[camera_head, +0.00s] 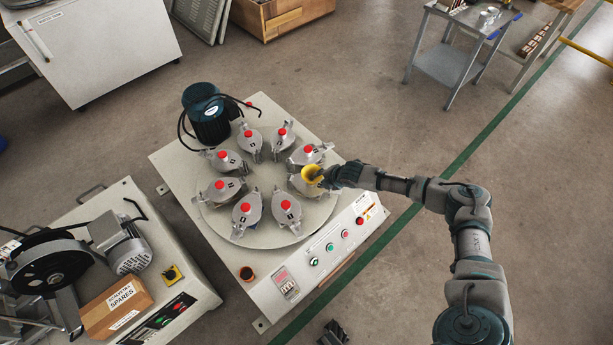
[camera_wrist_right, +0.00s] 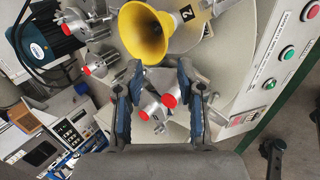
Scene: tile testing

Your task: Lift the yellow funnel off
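The yellow funnel (camera_head: 312,174) is at the right side of the round turntable (camera_head: 268,230), over one of its clamp stations. In the right wrist view the funnel (camera_wrist_right: 142,33) shows its wide mouth, beside a black label with a 2; its lower end is hidden. My right gripper (camera_head: 330,176) is close beside the funnel, at its right in the head view. In the right wrist view its two fingers (camera_wrist_right: 158,72) are spread with nothing held between them, and the funnel lies beyond the tips. A dark piece at the bottom edge, apparently my left gripper (camera_head: 333,333), is cut off.
Several clamp stations with red knobs (camera_head: 245,207) ring the turntable close to the funnel. A dark motor (camera_head: 207,112) stands at the back left. Control buttons (camera_head: 330,247) line the machine's front edge.

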